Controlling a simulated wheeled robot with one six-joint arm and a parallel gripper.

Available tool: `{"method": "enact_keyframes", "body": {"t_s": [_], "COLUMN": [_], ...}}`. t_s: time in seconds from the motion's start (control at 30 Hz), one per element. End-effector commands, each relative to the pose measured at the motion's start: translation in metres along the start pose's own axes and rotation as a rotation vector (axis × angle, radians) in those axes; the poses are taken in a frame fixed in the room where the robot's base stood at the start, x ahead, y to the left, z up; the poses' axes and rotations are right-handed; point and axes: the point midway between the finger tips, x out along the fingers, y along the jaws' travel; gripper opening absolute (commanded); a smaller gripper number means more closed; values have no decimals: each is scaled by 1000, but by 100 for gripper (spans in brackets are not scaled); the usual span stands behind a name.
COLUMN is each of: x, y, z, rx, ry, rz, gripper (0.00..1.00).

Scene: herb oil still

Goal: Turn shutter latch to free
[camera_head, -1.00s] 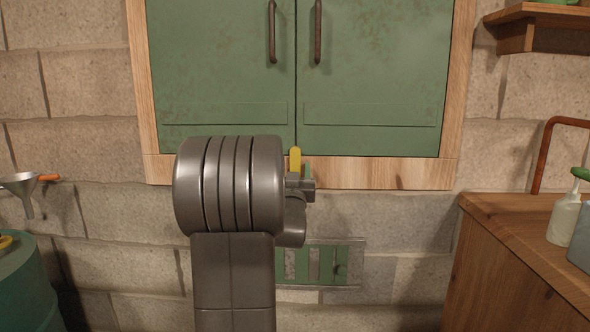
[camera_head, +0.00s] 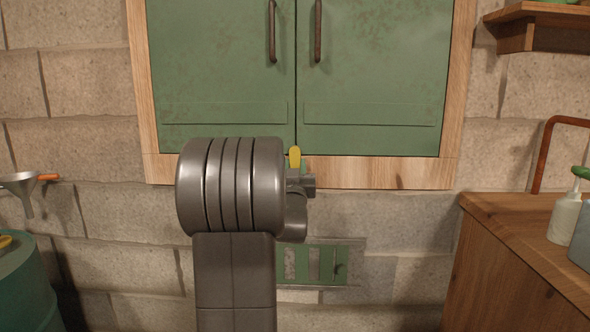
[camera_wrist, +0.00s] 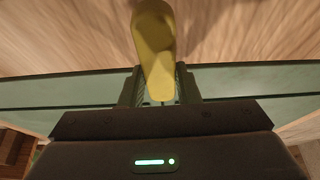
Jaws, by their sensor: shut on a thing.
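The shutter latch (camera_head: 295,157) is a yellow handle at the foot of the seam between two green shutter doors (camera_head: 222,70). It looks upright in the head view, against the wooden frame's lower rail. In the wrist view the yellow latch (camera_wrist: 154,45) runs from the top of the picture down between the two fingers. My gripper (camera_wrist: 160,82) is shut on it. In the head view my arm's wrist hides most of the gripper and the latch's lower part. Both doors look closed, with dark pull handles (camera_head: 318,30) above.
A vent panel with green slats (camera_head: 327,264) is in the wall below the gripper. A wooden cabinet (camera_head: 520,255) with a bottle (camera_head: 564,217) stands right. A funnel (camera_head: 20,184) and a green drum (camera_head: 25,285) are at the left. The wall between is free.

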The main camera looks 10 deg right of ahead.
Motion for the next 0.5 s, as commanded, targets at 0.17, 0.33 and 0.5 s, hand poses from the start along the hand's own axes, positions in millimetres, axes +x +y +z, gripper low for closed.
{"method": "enact_keyframes", "body": {"t_s": [0.17,0.33,0.5], "x": [-2,-2,-2], "y": [0,0,-1], "z": [4,5,5], "rx": [-81,-204,-353], "ry": [0,0,0], "rz": [-32,-83,-144], "gripper": [6,6,6]}}
